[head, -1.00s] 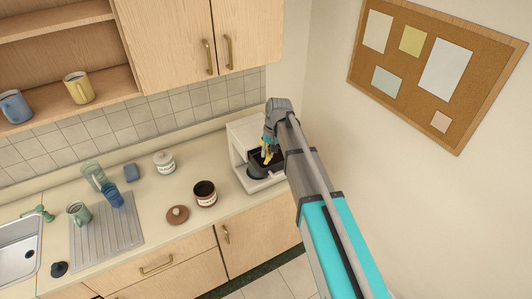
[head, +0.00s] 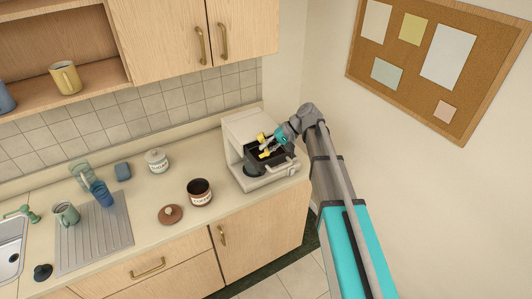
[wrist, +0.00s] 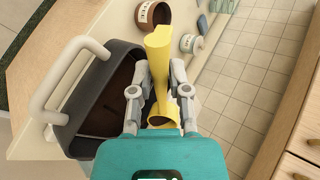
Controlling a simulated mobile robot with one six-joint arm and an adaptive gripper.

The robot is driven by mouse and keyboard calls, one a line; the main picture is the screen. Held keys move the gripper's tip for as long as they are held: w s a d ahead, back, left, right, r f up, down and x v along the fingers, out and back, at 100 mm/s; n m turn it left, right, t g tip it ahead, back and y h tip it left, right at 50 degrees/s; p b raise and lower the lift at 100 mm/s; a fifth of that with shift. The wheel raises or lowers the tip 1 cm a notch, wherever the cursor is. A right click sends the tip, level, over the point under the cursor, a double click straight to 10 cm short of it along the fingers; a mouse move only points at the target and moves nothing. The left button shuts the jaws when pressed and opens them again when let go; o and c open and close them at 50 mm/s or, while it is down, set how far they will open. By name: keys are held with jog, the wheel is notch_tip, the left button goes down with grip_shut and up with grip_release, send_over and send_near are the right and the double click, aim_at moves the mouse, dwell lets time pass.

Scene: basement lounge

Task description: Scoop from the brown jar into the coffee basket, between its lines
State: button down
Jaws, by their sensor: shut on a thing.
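My gripper (head: 275,142) is shut on a yellow scoop (wrist: 158,65), held over or close beside the coffee basket. The scoop also shows in the head view (head: 265,153). The dark basket (wrist: 87,132) has a pale handle and sits at the front of the white coffee maker (head: 238,132). Dark brown stuff shows inside the basket; its lines cannot be made out. The brown jar (head: 200,199) stands open on the counter left of the coffee maker, dark inside. It also shows at the top of the wrist view (wrist: 142,20).
A brown lid (head: 170,214) lies by the brown jar. A lidded white jar (head: 157,162) stands behind. Further left are a blue block (head: 122,171), cups on a drying rack (head: 92,238) and the sink. Upper cupboards hang above; the wall is close on the right.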

jog(key=shift+d+f+m+y+b, duration=0.1)
jog(key=shift+f+m+y+b, duration=0.1)
jog(key=shift+y+b, duration=0.95)
jog(key=shift+d+f+m+y+b, duration=0.15)
jog(key=shift+y+b, duration=0.6)
jog(key=shift+b, duration=0.75)
jog(key=m+y+b, duration=0.1)
jog(key=y+b, duration=0.2)
jog(key=b, duration=0.2)
jog(key=y+b, duration=0.1)
jog(key=b, duration=0.1)
jog(key=m+y+b, duration=0.1)
jog(key=y+b, duration=0.1)
jog(key=t+y+b, duration=0.1)
jog(key=b, duration=0.2)
jog(key=shift+d+m+y, duration=0.3)
jog(key=shift+m, duration=0.05)
jog(key=shift+w+r, duration=0.1)
jog(key=shift+r, duration=0.05)
jog(key=shift+s, duration=0.2)
